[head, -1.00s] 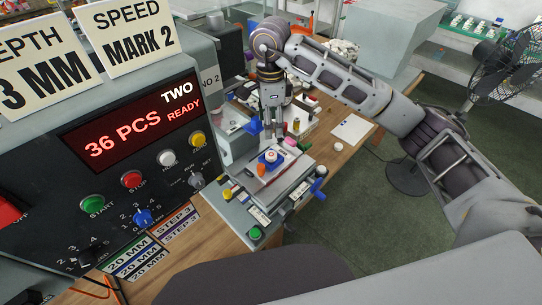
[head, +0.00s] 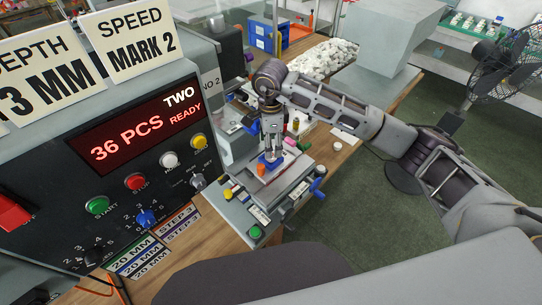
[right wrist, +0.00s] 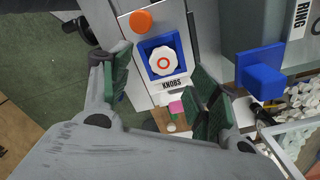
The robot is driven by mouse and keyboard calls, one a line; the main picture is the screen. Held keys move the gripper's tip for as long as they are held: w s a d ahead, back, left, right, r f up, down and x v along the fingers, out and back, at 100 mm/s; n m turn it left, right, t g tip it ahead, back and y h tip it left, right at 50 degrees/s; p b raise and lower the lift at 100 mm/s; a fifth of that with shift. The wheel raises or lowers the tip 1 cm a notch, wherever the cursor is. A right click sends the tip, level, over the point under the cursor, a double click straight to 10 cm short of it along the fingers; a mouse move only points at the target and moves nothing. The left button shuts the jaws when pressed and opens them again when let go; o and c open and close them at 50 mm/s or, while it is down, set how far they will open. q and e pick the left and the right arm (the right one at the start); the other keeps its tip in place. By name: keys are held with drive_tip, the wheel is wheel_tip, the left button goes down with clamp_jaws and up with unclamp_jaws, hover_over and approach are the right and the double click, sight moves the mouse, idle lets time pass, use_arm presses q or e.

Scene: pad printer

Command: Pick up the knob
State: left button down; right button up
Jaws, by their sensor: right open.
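My right gripper (right wrist: 161,64) is open, with one green-padded finger on each side of the holder and apart from the knob. In the head view my right gripper (head: 271,150) points down over the blue holder (head: 270,163) and hides most of the knob. My left gripper is not in view.
An orange round part (right wrist: 141,21) is close beside the holder. A blue block (right wrist: 262,72) and white pieces lie at the right of the wrist view. The control panel (head: 130,160) with its red display stands to the left in the head view.

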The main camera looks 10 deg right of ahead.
drive_tip(key=shift+f, duration=0.15)
drive_tip(key=shift+w+d+f+p, duration=0.15)
drive_tip(key=shift+f+p, duration=0.25)
drive_tip(key=shift+f, duration=0.3)
drive_tip(key=shift+w+a+f+p, duration=0.15)
drive_tip(key=shift+f+p, duration=0.2)
drive_tip(key=shift+f, duration=0.3)
drive_tip(key=shift+d+f, duration=0.1)
drive_tip(key=shift+f, duration=1)
drive_tip(key=c, duration=0.8)
